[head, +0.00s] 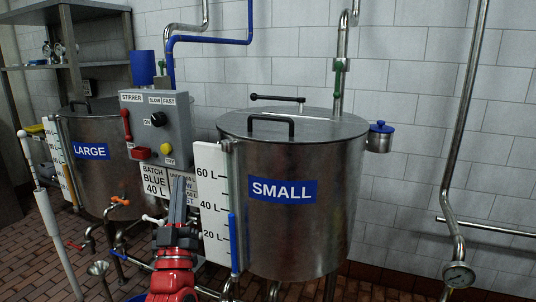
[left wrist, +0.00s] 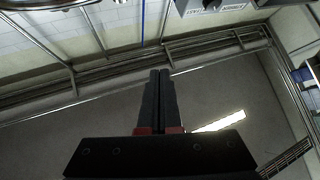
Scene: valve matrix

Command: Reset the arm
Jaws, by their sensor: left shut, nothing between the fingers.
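My left gripper (head: 178,200) points upward in the lower middle of the head view, in front of the batch sign and left of the SMALL tank (head: 290,215). Its long dark fingers are together with nothing between them. In the left wrist view the shut fingers (left wrist: 160,75) point up toward the ceiling and upper wall. My red arm links show below the gripper in the head view. My right gripper is in neither view.
The LARGE tank (head: 95,175) stands at the left. A grey stirrer control box (head: 158,125) with a red lever and knobs hangs between the tanks. Pipes with small valve handles run low at the left. A pressure gauge (head: 458,275) sits at the lower right.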

